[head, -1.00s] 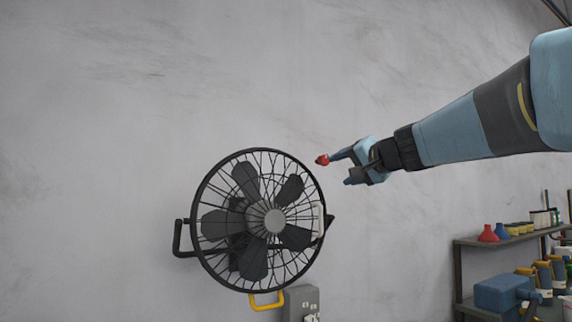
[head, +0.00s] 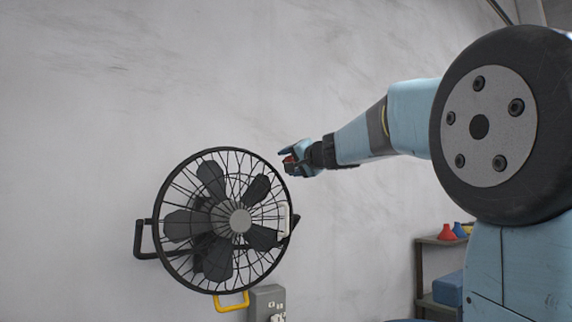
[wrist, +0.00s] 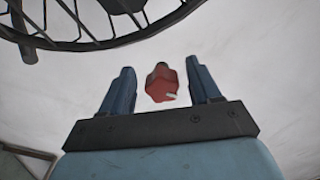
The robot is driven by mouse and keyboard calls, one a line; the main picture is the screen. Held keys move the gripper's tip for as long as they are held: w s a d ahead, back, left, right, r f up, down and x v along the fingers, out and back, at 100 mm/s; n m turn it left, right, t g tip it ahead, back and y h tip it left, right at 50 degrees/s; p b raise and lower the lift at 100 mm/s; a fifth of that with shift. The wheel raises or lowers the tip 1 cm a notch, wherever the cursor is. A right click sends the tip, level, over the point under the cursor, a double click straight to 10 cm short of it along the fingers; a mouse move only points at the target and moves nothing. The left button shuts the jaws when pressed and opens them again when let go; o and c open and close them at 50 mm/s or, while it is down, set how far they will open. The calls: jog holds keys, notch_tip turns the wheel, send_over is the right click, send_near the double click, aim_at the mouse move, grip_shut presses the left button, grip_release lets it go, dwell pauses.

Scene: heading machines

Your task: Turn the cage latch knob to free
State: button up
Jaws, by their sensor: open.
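The cage latch knob (wrist: 161,84) is red and faceted, with a small pale mark near its lower right. In the wrist view it sits between the two spread fingers of my gripper (wrist: 161,92), with a gap on each side. In the head view my gripper (head: 290,160) is at the upper right of the black fan cage (head: 163,215). There the knob is a small red patch (head: 290,158), mostly hidden by the fingers. The cage rim (wrist: 130,38) also crosses the top of the wrist view.
A white handle (head: 283,218) is on the cage's right side and a yellow handle (head: 232,302) is below it. A grey box (head: 267,303) is under the fan. A shelf (head: 440,241) with red and blue items stands at the lower right. The wall above is bare.

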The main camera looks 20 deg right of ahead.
jog(key=shift+x, duration=1.15)
jog(key=shift+c, duration=0.2)
